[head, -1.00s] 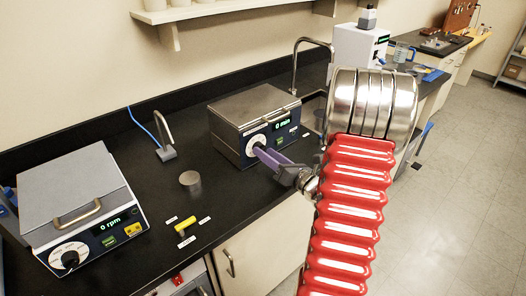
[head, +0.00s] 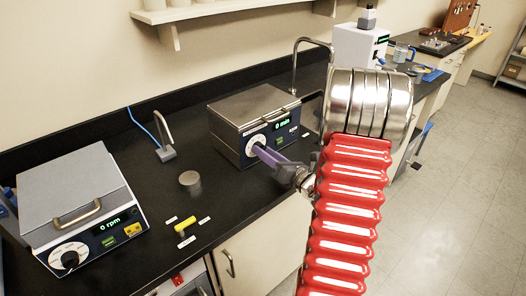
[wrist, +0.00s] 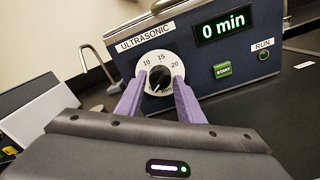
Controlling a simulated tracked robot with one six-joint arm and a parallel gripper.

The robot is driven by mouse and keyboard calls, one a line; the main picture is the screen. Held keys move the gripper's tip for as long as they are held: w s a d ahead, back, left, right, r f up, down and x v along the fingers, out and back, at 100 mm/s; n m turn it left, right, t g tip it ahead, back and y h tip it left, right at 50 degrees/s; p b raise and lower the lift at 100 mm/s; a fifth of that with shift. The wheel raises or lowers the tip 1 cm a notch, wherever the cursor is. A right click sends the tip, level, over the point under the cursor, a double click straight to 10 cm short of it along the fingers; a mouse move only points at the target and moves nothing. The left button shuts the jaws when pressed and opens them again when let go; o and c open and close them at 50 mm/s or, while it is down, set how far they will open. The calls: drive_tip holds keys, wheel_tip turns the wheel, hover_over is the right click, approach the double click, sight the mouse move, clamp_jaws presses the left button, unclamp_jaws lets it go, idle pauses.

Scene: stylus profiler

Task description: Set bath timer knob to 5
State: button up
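The ultrasonic bath (head: 235,125) stands on the black bench with its lid closed. In the wrist view its display (wrist: 223,28) reads "0 min". Its timer knob (wrist: 160,76) is black, on a round white dial with 10, 15 and 20 visible along the top. A pale mark on the knob seems to point down and slightly left. My gripper (wrist: 160,88) has its two purple fingers on either side of the knob, with gaps showing between them and it. They overlap the lower dial and hide part of its scale. In the head view the gripper (head: 262,151) reaches the bath's front.
A green START button (wrist: 222,70) and a RUN light (wrist: 263,55) are right of the dial. A centrifuge-like box (head: 80,205) reading "0 rpm" stands at left. A metal cylinder (head: 190,180) and a yellow-handled item (head: 185,224) lie on the bench between.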

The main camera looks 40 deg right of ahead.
drive_tip(key=c, duration=0.8)
drive_tip(key=shift+m, duration=2.7)
drive_tip(key=m, duration=0.4)
drive_tip(key=shift+m, duration=0.3)
drive_tip(key=o, duration=1.2)
drive_tip(key=shift+s, duration=0.15)
drive_tip(key=shift+s+d, duration=0.1)
drive_tip(key=shift+s, duration=3.8)
drive_tip(key=shift+s, duration=0.1)
